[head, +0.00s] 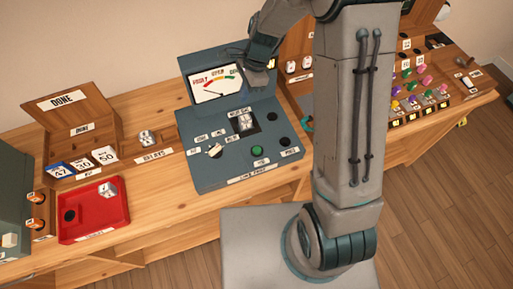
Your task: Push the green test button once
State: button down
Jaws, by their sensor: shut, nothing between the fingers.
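The green test button (257,150) sits on the sloped top of a blue-grey test box (205,178), near its front edge. Small labels surround it, too small to read surely. Behind the panel stands a gauge (216,85) with a red, yellow and green arc and a needle. My gripper (258,75) is up at the right edge of the gauge in the picture, above and behind the button and apart from it. It looks shut and empty; its fingertips are small and partly dark in this view.
My arm covers the bench right of the test box. Further right stands a rack with coloured knobs (425,82).

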dwell(0.6)
jog(key=s+d+r+n+t+h+b, duration=0.1)
jog(key=s+d+r+n+t, duration=0.1)
jog(key=s+d+r+n, duration=0.4)
jog(key=s+d+r+n+t+h+b, duration=0.2)
jog(key=s+d+r+n, duration=0.5)
jog(key=s, duration=0.6)
jog(key=shift+s+d+r+n+t+b, duration=0.25)
jog(key=shift+r+n+t, duration=0.2)
jog(key=shift+n, duration=0.45)
jog(key=shift+a, duration=0.15)
